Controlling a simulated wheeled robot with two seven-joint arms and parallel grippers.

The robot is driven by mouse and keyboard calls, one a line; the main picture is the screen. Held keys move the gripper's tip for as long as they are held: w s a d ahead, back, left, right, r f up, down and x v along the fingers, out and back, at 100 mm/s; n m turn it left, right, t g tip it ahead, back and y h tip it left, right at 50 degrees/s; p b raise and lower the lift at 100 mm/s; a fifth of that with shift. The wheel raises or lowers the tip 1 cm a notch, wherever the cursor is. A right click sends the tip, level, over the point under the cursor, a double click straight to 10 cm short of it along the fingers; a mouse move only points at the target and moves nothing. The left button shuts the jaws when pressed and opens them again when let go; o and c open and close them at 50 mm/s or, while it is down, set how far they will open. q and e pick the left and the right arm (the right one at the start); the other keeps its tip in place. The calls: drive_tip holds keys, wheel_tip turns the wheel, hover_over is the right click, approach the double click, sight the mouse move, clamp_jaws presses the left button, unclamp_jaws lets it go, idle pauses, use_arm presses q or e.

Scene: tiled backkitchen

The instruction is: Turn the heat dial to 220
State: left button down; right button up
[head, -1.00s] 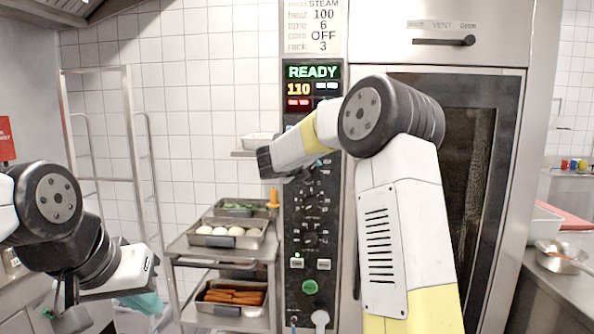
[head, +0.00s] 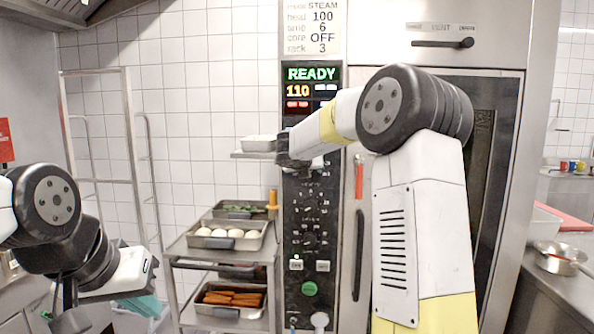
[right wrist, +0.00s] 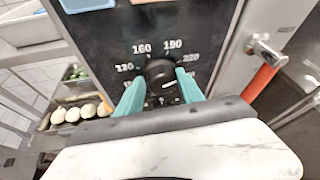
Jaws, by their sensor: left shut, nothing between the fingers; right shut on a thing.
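The heat dial (right wrist: 160,75) is a black knob on the oven's dark control panel (head: 310,265), with 130, 160, 190 and 220 printed around it. In the right wrist view my right gripper (right wrist: 160,88) has its teal fingers on either side of the dial, shut on it. A white mark shows on the knob's lower right, but I cannot tell its exact setting. In the head view my right wrist hides the dial. The display (head: 312,87) reads READY and 110.
A cart (head: 178,247) with trays of eggs and carrots stands left of the panel. The oven door (head: 480,200) is right of it; a red-ended handle (head: 359,180) hangs between them. A card above the display lists heat 100.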

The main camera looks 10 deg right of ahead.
drive_tip(key=shift+d, duration=0.3)
drive_tip(key=o, duration=1.3)
drive_tip(key=shift+c, duration=0.2)
drive_tip(key=shift+a, duration=0.1)
drive_tip(key=v, duration=0.7)
drive_tip(key=shift+s+a, duration=0.15)
drive_tip(key=shift+s, duration=0.2)
drive_tip(key=shift+r, duration=0.15)
